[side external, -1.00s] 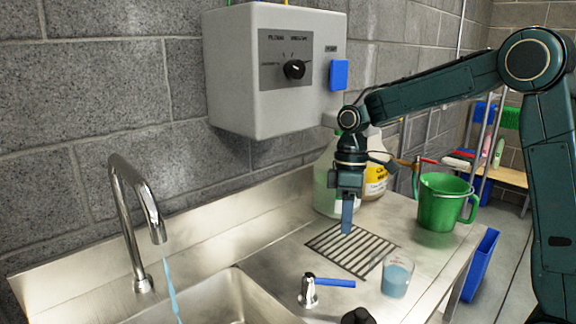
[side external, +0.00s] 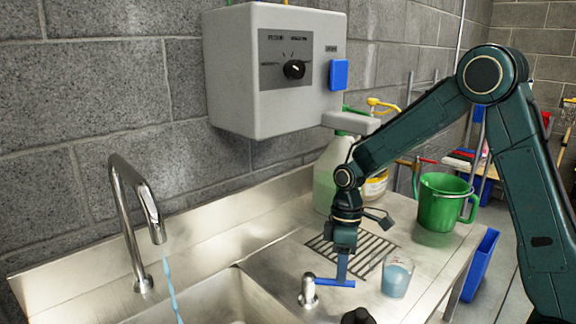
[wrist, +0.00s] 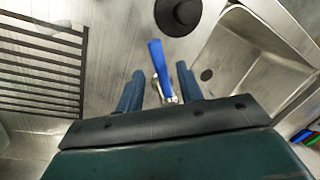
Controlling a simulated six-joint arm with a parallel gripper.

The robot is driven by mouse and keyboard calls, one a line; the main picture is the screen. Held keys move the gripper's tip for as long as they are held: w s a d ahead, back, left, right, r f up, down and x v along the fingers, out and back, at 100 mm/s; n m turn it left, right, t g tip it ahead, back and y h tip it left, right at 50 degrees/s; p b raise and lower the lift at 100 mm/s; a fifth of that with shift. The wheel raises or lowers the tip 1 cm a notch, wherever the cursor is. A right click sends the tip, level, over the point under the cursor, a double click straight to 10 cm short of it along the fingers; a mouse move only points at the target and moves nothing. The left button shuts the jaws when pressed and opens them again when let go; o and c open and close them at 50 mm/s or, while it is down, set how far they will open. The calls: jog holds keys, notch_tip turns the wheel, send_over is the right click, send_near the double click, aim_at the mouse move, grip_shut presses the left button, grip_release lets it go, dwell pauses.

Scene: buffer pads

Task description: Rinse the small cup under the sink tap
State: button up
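The small cup (side external: 397,276) is clear, with blue liquid inside. It stands upright on the steel counter right of my gripper. The curved sink tap (side external: 140,200) is at the left, and a blue stream of water (side external: 172,288) falls from it into the sink. My gripper (side external: 342,277) points down at a blue lever (side external: 334,283) on a short metal valve (side external: 308,290). In the wrist view, the two fingers (wrist: 158,72) are apart, with the blue lever (wrist: 157,58) showing between them. I cannot tell whether they touch it.
A slotted drain grate (side external: 375,245) lies behind my gripper. A black knob (side external: 357,316) is at the front edge. A green bucket (side external: 440,202) and a large jug (side external: 328,170) stand farther back. A grey control box (side external: 270,70) hangs on the wall above.

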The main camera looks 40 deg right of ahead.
jog(key=shift+s+a+f, duration=0.15)
jog(key=shift+f, duration=0.95)
grip_shut()
jog(key=shift+s+a+m+t, duration=0.1)
jog(key=shift+s+a+m, duration=0.1)
jog(key=shift+a+m, duration=0.35)
jog(key=shift+s+a+m+t, duration=0.1)
jog(key=shift+s+a+m, duration=0.15)
jog(key=shift+m, duration=0.6)
jog(key=shift+s+a+m+t, duration=0.1)
jog(key=shift+s+a+m, duration=0.2)
jog(key=shift+m, duration=0.4)
jog(key=shift+a+m+t, duration=0.3)
jog(key=shift+a+m, duration=0.75)
jog(key=shift+m, duration=0.55)
grip_release()
